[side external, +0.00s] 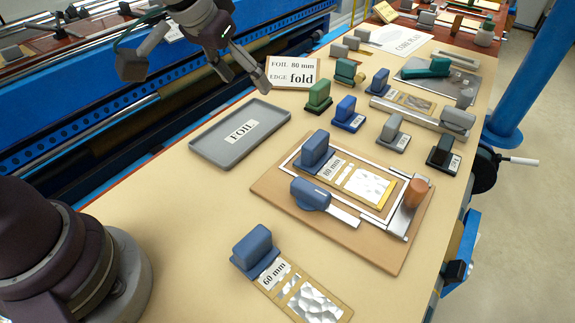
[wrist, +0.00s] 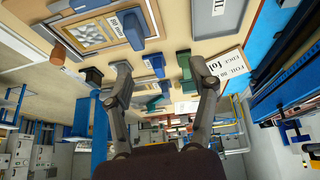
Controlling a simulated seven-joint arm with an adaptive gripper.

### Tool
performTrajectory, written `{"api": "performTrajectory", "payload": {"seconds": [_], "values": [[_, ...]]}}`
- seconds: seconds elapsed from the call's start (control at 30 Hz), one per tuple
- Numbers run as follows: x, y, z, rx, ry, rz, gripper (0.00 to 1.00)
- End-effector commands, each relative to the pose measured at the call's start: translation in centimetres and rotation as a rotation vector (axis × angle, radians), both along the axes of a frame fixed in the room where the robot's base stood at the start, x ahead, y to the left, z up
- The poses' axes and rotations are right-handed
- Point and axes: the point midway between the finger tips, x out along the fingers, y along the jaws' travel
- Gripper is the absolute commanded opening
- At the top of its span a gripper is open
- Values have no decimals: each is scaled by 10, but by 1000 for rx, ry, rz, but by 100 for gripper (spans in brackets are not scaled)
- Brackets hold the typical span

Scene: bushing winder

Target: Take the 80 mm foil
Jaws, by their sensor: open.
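The 80 mm foil (side external: 366,184) is a silvery crinkled sheet on a tan carrier with a blue block handle (side external: 318,149) and an "80 mm" label. It lies within a white-edged frame on a brown board (side external: 275,198). In the wrist view the foil (wrist: 88,36) and its handle (wrist: 133,30) show at the upper left. My gripper (side external: 243,78) is open and empty, high beyond the grey tray and well away from the foil. Its spread fingers also show in the wrist view (wrist: 160,72).
A similar 60 mm foil (side external: 312,300) lies at the front. The "FOIL" tray (side external: 207,150) is empty. A card (side external: 293,73) reads "FOIL 80 mm, EDGE fold". A second blue handle (side external: 310,195) and an orange-brown knob (side external: 416,192) are on the board. Several handled blocks stand behind.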

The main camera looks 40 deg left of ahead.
Motion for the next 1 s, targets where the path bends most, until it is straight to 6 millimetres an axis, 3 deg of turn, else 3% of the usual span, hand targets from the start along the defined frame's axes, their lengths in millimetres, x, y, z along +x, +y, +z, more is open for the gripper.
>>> {"api": "performTrajectory", "payload": {"seconds": [0.1, 0.3, 1.0], "values": [[37, -33, -36, 19, 0, -9, 59], [63, -66, -78, 41, -27, -21, 59], [114, -61, -169, 44, -30, -20, 59]]}}
